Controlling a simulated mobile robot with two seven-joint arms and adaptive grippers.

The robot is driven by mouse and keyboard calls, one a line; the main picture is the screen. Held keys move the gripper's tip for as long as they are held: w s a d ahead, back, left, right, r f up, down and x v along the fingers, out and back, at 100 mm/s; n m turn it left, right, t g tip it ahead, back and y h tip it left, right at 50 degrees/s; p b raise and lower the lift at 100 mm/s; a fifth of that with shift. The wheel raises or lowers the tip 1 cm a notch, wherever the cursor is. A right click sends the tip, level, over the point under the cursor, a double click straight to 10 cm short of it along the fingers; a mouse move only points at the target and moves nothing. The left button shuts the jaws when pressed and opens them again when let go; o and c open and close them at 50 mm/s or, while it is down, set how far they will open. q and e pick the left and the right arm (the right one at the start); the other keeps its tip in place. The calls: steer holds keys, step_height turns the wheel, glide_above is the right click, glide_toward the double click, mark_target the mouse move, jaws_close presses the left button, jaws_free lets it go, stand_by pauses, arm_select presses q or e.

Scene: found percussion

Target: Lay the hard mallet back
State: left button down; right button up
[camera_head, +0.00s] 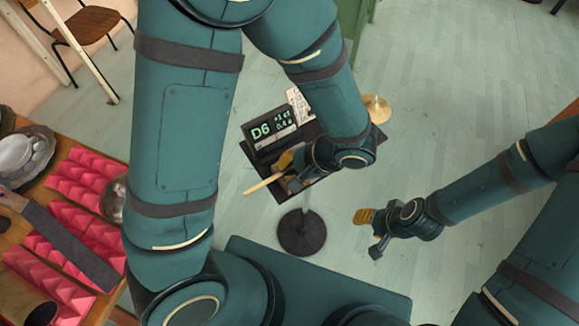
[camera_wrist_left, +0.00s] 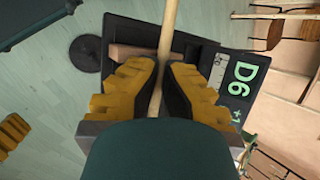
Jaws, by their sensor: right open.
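My left gripper (camera_head: 292,166) is over the dark tray (camera_head: 262,168) of a stand, with its fingers closed around a pale wooden mallet stick (camera_head: 263,184). The stick points left and down past the tray's edge in the head view. In the left wrist view the stick (camera_wrist_left: 167,28) runs between the two yellow-brown fingers (camera_wrist_left: 161,85) and over the tray (camera_wrist_left: 205,52). The mallet's head is not visible. Whether the stick touches the tray I cannot tell. My right gripper (camera_head: 369,232) is open and empty, over the floor to the right of the stand.
A display reading D6 (camera_head: 268,131) stands at the tray's back edge. The stand has a round dark base (camera_head: 302,233). A brown bar (camera_wrist_left: 130,52) lies on the tray. A wooden table with pink foam (camera_head: 85,172) and metal bowls is at left. A chair (camera_head: 85,28) stands behind.

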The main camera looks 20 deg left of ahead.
arm_select(q)
steer(key=shift+f, duration=0.15)
steer(key=c, duration=1.1)
jaws_free()
steer(key=shift+s, duration=0.1)
steer(key=shift+o, duration=0.2)
steer(key=shift+f, duration=0.1)
steer(key=shift+d, duration=0.15)
steer(key=v, duration=1.2)
steer(key=shift+r, duration=0.25)
